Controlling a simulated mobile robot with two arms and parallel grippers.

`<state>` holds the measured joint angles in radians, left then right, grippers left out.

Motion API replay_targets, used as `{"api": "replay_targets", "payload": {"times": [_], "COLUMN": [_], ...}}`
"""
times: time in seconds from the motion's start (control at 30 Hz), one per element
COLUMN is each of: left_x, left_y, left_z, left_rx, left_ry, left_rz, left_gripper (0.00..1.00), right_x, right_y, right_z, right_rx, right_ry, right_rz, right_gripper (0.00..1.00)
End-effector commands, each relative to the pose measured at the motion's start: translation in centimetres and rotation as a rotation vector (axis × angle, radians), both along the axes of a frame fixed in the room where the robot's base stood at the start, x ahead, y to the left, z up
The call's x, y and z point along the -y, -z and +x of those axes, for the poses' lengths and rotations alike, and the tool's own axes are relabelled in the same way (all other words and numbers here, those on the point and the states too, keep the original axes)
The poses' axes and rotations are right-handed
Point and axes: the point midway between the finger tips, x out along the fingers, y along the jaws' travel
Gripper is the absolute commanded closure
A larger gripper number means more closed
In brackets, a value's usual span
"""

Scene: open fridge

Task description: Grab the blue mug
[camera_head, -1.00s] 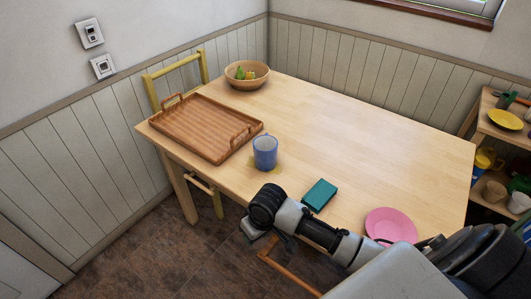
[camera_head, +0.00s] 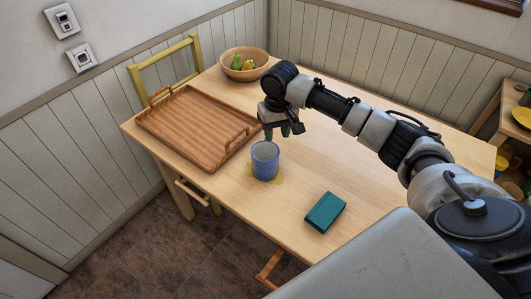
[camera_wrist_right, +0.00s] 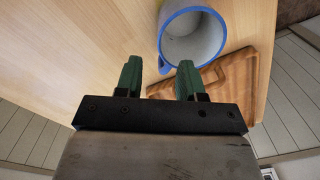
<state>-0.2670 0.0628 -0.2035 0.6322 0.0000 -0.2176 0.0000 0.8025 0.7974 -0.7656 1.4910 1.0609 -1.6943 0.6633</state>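The blue mug (camera_head: 265,161) stands upright on the wooden table (camera_head: 345,145), beside the tray, with a yellowish patch under it. My right gripper (camera_head: 284,133) is above and just behind the mug in the head view, pointing down. The mug and fingers are apart. My left gripper is not in view.
A wooden tray (camera_head: 195,127) with raised handles lies left of the mug. A teal box-like item (camera_head: 325,212) lies to the right front. A bowl with fruit (camera_head: 244,66) stands at the back. A shelf (camera_head: 507,128) stands at the right.

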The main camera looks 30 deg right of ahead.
Motion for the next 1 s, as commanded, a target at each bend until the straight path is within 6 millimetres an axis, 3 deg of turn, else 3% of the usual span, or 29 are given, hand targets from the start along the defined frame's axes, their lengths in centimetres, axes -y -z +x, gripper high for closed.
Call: {"api": "replay_targets", "payload": {"times": [0.1, 0.3, 0.43, 0.7, 0.97, 1.0], "left_x": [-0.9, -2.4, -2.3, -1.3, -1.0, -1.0], "left_y": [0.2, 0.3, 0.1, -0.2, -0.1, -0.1], "left_z": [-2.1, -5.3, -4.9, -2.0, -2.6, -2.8], "left_rx": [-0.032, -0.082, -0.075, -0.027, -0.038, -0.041], "left_ry": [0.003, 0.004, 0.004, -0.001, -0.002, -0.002], "left_rz": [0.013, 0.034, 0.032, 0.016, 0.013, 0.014], "left_gripper": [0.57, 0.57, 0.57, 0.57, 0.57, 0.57], "right_x": [-0.1, -0.1, -0.2, -0.4, -0.4, -0.4], "right_y": [2.2, 3.9, 5.2, 8.8, 9.0, 9.0], "right_z": [-0.1, -0.1, -0.4, -0.6, -0.6, -0.6], "right_rx": [-0.003, -0.001, -0.002, 0.0, 0.002, 0.002], "right_ry": [-0.001, -0.002, -0.002, -0.002, -0.003, -0.003], "right_rz": [0.001, -0.001, -0.002, -0.001, -0.001, -0.001], "right_gripper": [0.61, 0.61, 0.61, 0.61, 0.61, 0.66]}}
